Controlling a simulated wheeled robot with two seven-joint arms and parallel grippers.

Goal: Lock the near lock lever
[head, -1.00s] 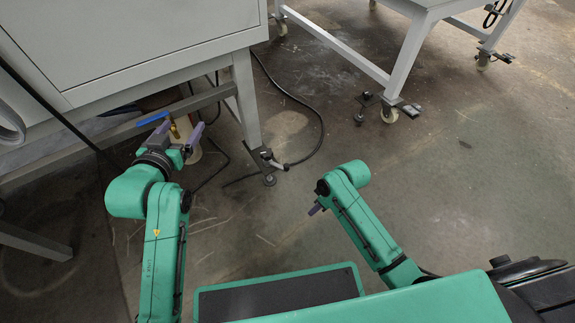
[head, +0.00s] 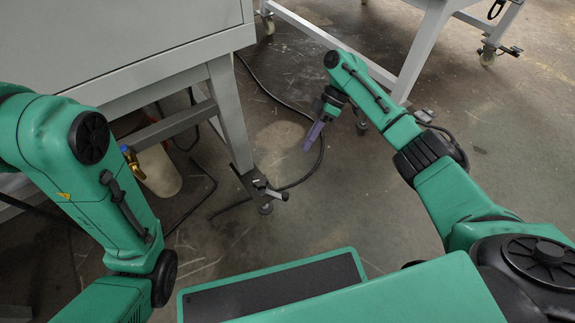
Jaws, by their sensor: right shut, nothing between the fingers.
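A small lever with a light grey end (head: 277,194) sticks out at the foot of the near grey frame's front leg (head: 232,125), just above a dark foot or caster (head: 264,208). Which position this lever is in cannot be told. My right gripper (head: 313,136) hangs with its purple fingers shut and empty, pointing down, above and to the right of that lever and apart from it. My left arm is at the left, with its gripper out of view.
A large grey cabinet (head: 110,45) stands on the near frame. A white container (head: 158,172) with a yellow fitting (head: 129,158) is under it. Black cables (head: 285,100) lie on the floor. Another frame on casters (head: 345,45) stands behind. Floor right of the leg is mostly clear.

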